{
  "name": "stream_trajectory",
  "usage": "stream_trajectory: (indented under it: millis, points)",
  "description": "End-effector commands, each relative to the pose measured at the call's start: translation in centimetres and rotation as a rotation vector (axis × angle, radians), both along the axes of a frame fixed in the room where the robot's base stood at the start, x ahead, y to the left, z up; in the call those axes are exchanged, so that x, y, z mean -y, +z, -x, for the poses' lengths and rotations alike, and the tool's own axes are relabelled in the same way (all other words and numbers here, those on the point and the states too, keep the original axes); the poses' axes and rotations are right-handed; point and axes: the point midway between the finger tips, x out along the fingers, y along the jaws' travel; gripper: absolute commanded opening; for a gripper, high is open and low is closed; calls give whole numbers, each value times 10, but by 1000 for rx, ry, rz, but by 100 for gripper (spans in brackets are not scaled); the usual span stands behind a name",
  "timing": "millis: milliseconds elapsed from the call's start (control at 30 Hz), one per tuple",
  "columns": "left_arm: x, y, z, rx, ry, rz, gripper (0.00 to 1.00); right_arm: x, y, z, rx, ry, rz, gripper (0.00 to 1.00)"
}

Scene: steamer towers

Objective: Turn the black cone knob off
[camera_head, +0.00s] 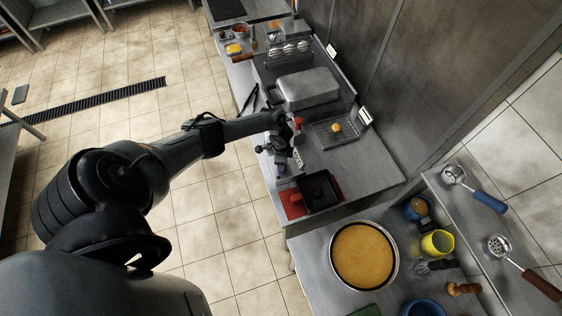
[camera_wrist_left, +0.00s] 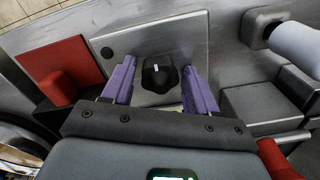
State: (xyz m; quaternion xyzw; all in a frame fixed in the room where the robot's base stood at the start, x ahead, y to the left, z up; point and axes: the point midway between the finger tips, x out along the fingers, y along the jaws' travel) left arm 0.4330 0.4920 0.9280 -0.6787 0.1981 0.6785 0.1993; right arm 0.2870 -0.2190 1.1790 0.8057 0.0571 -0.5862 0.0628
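The black cone knob (camera_wrist_left: 159,77) sits on a grey metal panel (camera_wrist_left: 182,32) in the left wrist view. A small white mark shows on it. My left gripper (camera_wrist_left: 158,90) is open, with its two purple fingers on either side of the knob. A gap shows between each finger and the knob, so I see no contact. In the head view the left gripper (camera_head: 282,160) is at the front edge of the steel counter, and the knob cannot be made out there. My right gripper is in neither view.
In the head view a black square pan (camera_head: 320,190) stands near the gripper. A tray with a yellow item (camera_head: 336,128) is behind.

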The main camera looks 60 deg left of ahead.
Motion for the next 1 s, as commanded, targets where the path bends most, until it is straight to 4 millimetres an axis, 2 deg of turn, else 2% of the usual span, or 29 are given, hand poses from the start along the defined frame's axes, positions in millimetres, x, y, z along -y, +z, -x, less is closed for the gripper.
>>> stream_trajectory:
  millis: [367,1000]
  points:
    - [0,4,0,-1,-2,1,58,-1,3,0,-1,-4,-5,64]
    - [0,50,0,-1,-3,2,58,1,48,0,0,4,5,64]
